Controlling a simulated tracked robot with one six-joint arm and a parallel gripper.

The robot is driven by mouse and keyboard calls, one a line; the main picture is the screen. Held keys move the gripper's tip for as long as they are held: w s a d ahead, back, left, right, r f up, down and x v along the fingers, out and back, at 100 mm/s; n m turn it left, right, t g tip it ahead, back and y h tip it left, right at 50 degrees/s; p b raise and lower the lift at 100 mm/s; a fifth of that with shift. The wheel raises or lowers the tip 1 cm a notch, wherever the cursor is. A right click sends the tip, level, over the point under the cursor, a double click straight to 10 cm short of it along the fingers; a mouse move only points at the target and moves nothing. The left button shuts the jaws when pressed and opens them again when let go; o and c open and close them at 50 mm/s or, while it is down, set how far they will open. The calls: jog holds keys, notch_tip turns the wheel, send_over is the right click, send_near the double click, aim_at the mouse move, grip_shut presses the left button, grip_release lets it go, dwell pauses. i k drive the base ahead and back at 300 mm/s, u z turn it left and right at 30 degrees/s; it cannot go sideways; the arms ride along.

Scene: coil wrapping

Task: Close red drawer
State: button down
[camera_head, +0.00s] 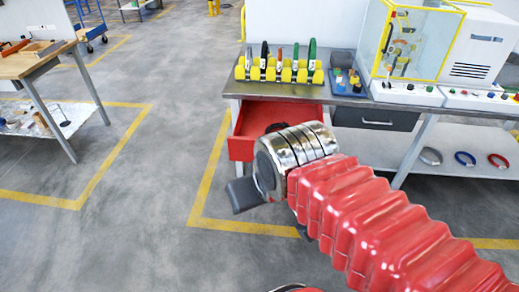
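The red drawer (242,146) hangs under the left end of the grey workbench (358,101) and is pulled out, so its inside shows. My arm, in a red ribbed sleeve with a metal wrist, reaches in from the lower right. My gripper (242,194) is a dark shape at the left of the wrist, in front of and below the drawer in the picture. I cannot tell whether it touches the drawer. The wrist hides the right part of the drawer front. The fingers are not clear enough to show open or shut.
A machine with a yellow-framed case (407,42) stands on the bench's right. A dark closed drawer (376,119) is beside the red one. A wooden table (36,62) stands left. The floor between is clear.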

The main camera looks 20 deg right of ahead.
aim_at(254, 116)
jog(key=z, duration=0.05)
jog(key=i, duration=1)
jog(key=u, duration=0.05)
